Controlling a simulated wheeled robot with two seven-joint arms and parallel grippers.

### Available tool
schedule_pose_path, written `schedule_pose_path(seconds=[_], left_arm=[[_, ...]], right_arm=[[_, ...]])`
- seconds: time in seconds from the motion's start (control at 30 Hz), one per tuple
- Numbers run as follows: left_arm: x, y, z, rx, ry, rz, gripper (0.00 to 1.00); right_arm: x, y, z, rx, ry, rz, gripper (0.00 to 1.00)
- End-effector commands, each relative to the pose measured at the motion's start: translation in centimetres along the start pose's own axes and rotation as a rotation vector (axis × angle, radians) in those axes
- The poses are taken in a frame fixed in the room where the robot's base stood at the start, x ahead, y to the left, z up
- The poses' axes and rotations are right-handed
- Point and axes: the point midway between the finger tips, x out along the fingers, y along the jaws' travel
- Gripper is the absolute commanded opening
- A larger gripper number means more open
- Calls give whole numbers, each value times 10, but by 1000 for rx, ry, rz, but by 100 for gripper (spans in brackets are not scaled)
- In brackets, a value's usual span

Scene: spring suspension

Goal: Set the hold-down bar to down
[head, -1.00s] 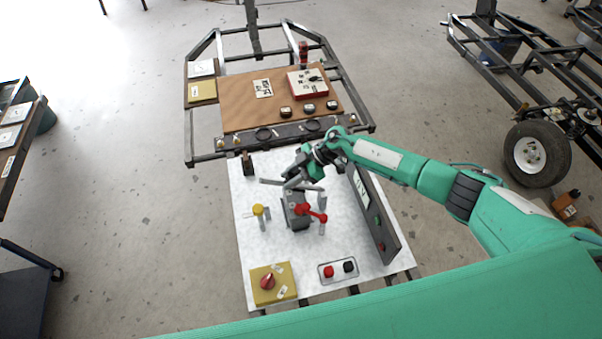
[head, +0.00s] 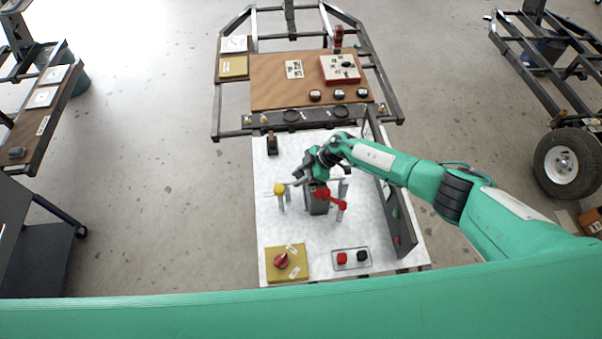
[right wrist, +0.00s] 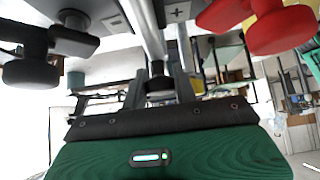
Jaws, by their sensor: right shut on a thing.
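The hold-down bar (head: 329,181) is a thin grey metal bar. It lies across the top of the dark grey box (head: 317,204) on the white tabletop, close above it. Its exact contact with the box is hidden. My right gripper (head: 305,173) is at the bar's left part, shut on it. In the right wrist view, the bar (right wrist: 146,28) runs down between the fingers of the gripper (right wrist: 160,83). My left gripper is not in view.
A yellow knob (head: 279,189) on a post stands left of the box, and a red lever (head: 330,197) is at its right. A dark upright panel (head: 401,220) stands further right. A yellow box with a red knob (head: 282,261) is at the front.

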Motion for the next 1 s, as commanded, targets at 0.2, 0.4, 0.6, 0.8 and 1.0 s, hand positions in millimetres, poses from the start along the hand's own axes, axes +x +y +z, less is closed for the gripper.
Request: schedule_pose_path(seconds=[0.2, 0.4, 0.6, 0.8, 1.0], left_arm=[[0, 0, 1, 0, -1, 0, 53], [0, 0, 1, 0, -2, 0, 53], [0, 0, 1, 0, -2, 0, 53], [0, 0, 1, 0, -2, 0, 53], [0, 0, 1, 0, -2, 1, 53]], right_arm=[[2, -1, -1, 1, 3, -2, 0], [2, -1, -1, 1, 3, -2, 38], [1, 0, 0, 1, 1, -1, 49], [-2, 0, 0, 1, 1, 1, 49], [-25, 1, 1, -1, 0, 2, 49]])
